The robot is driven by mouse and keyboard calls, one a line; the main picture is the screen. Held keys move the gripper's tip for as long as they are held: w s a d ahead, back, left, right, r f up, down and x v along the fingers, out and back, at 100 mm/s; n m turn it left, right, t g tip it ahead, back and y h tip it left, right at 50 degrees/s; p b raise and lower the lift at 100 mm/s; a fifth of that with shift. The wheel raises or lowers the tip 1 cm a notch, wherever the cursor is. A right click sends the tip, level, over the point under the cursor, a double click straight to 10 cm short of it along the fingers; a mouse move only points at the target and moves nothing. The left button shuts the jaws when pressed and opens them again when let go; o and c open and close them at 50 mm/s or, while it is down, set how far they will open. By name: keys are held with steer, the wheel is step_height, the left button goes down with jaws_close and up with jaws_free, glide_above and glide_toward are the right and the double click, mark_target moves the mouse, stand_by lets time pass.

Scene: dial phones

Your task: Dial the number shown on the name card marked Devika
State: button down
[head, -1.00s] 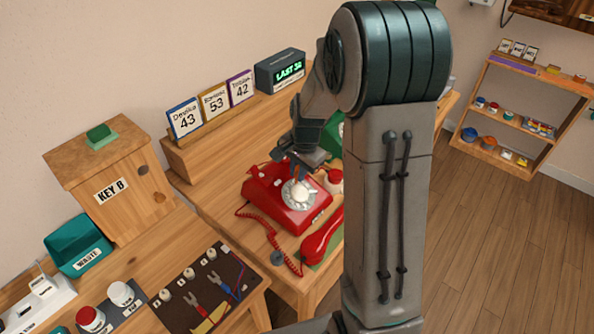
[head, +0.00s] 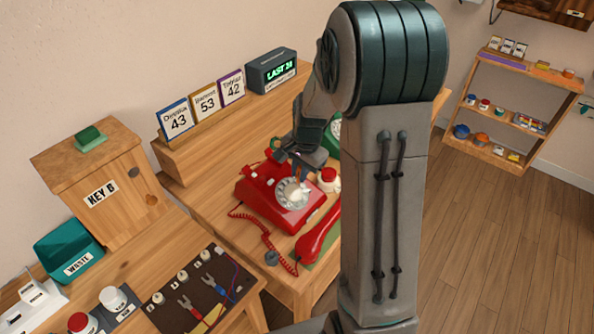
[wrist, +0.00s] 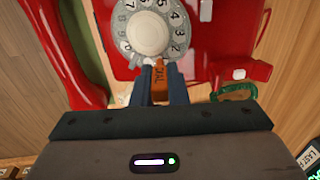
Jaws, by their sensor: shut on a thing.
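The red rotary phone (head: 258,203) stands on the wooden desk, and its pale dial (head: 293,193) faces up. The dial also shows in the wrist view (wrist: 124,45). The red handset (head: 318,232) lies off the phone beside it, on its coiled cord. The Devika card (head: 176,118), blue-edged, reads 43 on the ledge. My gripper (wrist: 160,90) is shut on an orange-brown stick marked DIAL (wrist: 160,78). The stick's tip is at the dial's near edge in the wrist view; whether it touches is unclear. In the head view my gripper (head: 303,160) is just behind the dial.
Two other cards (head: 207,102) read 53 and 42. A display (head: 280,70) shows LAST and a number in the thirties, last digit unclear. A red-and-white object (head: 328,178) and a green phone (head: 334,135) stand close to my gripper. A KEY B box (head: 130,205) stands left.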

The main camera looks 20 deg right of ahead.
steer(key=shift+s, duration=0.1)
steer(key=shift+s+d+f+b, duration=0.3)
steer(key=shift+s+d+b, duration=0.05)
steer(key=shift+s, duration=0.1)
stand_by(0.4)
steer(key=shift+s+d+f+b, duration=0.2)
steer(key=shift+s+b, duration=0.1)
steer(key=shift+s+d+r+p, duration=0.15)
steer(key=shift+s+r+p, duration=0.05)
steer(key=shift+r+p, duration=0.2)
steer(key=shift+s+d+r+p, duration=0.15)
steer(key=shift+r+p, duration=0.1)
steer(key=shift+r, duration=0.25)
steer(key=shift+a, duration=0.1)
steer(key=shift+w+a+r+p, duration=0.25)
steer(key=shift+a+r+p, duration=0.15)
steer(key=shift+a, duration=0.45)
steer(key=shift+w+a+r+p, duration=0.3)
steer(key=shift+a+r+p, duration=0.05)
steer(key=shift+a, duration=0.5)
steer(key=shift+w+a+r+p, duration=0.25)
steer(key=shift+a+r+p, duration=0.15)
steer(key=shift+a, duration=0.45)
steer(key=shift+f, duration=0.1)
